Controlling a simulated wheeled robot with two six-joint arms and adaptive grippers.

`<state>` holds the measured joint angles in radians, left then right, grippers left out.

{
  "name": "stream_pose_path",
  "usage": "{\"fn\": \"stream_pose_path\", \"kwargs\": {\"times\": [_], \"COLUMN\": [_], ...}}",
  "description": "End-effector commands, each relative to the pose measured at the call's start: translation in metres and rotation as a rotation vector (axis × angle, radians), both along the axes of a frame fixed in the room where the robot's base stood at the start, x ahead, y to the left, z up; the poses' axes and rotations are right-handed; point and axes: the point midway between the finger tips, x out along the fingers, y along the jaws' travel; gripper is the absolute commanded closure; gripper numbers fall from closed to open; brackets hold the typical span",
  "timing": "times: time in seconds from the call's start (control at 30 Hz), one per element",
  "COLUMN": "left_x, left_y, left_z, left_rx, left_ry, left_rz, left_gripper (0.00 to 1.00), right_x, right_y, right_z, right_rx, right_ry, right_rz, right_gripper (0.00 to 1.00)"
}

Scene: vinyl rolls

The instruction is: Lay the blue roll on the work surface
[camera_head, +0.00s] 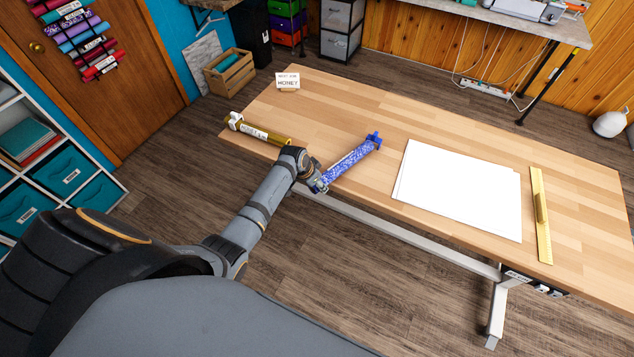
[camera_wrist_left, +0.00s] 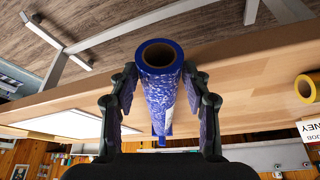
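The blue roll (camera_head: 350,162) is patterned in blue and white, with a blue piece at its far end. It points away over the light wooden work surface (camera_head: 330,105), its near end by the front edge. In the left wrist view the hollow near end of the blue roll (camera_wrist_left: 160,57) faces me. Whether the roll's underside touches the surface is hard to tell. My right gripper is not in view.
A gold roll (camera_head: 258,132) lies left of the blue one. White sheets (camera_head: 460,190) and a yellow ruler (camera_head: 541,215) lie to the right. A small sign (camera_head: 288,81) stands at the back left. Bare wood lies behind the blue roll.

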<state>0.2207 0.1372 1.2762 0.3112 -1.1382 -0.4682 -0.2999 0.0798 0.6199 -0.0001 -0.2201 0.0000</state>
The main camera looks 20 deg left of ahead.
Motion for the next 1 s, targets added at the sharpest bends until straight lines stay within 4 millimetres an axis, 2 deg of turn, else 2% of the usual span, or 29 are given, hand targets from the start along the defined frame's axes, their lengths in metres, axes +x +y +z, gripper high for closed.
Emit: {"fn": "stream_pose_path", "kwargs": {"times": [0.03,0.1,0.47,0.57,0.9,1.0], "left_x": [0.0,0.0,-0.002,-0.006,-0.035,-0.04], "left_y": [0.0,0.0,0.001,0.004,0.015,0.017], "left_z": [0.0,0.0,0.003,0.016,0.089,0.102], "left_rx": [0.0,0.0,0.001,0.002,0.003,0.002], "left_ry": [0.0,0.0,0.001,-0.002,-0.002,-0.001], "left_rz": [0.0,0.0,0.0,0.0,-0.002,0.001], "left_gripper": [0.41,0.32,0.32,0.32,0.32,0.32], "right_x": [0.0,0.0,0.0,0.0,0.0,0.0], "right_y": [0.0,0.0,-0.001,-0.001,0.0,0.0], "right_z": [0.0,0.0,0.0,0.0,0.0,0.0], "right_rx": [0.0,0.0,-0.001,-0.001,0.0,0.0], "right_ry": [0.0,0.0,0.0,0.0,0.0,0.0], "right_rz": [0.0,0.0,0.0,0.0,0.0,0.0], "right_gripper": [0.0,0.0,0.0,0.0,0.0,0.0]}}
